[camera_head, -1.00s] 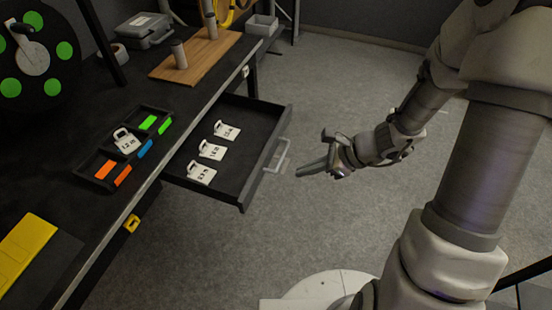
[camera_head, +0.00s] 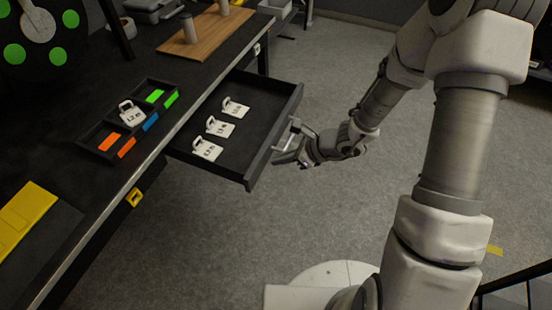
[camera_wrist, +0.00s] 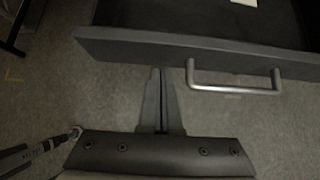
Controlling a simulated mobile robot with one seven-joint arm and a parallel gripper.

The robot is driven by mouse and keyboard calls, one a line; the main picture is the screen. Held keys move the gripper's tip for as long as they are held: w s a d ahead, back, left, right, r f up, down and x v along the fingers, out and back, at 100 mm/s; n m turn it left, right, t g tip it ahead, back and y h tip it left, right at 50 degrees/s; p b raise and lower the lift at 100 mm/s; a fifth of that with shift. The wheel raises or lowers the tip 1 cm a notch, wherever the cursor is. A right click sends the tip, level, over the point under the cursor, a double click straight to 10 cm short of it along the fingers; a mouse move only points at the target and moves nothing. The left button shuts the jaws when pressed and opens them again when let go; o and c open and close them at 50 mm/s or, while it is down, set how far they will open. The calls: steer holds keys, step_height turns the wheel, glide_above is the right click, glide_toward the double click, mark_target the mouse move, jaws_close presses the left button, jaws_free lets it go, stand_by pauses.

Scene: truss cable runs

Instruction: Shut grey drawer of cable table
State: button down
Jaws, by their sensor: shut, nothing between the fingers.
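The grey drawer (camera_head: 258,160) of the cable table (camera_head: 165,150) stands pulled out over the floor. Three white labelled tags (camera_head: 220,127) lie inside it. In the wrist view the drawer front (camera_wrist: 200,50) crosses the top, with its silver bar handle (camera_wrist: 235,90) right of my fingers. My gripper (camera_head: 283,158) is shut and empty, close by the drawer front and handle. In the wrist view the shut fingertips (camera_wrist: 158,72) reach to the lower edge of the drawer front, left of the handle. I cannot tell whether they touch it.
On the table top are a black sorting tray (camera_head: 95,140) with coloured labels and a tag, a wooden board (camera_head: 205,35) with grey posts, and a yellow object (camera_head: 25,222). The floor (camera_head: 240,235) in front of the drawer is clear.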

steer(key=shift+w+a, duration=0.25)
steer(key=shift+a, duration=0.35)
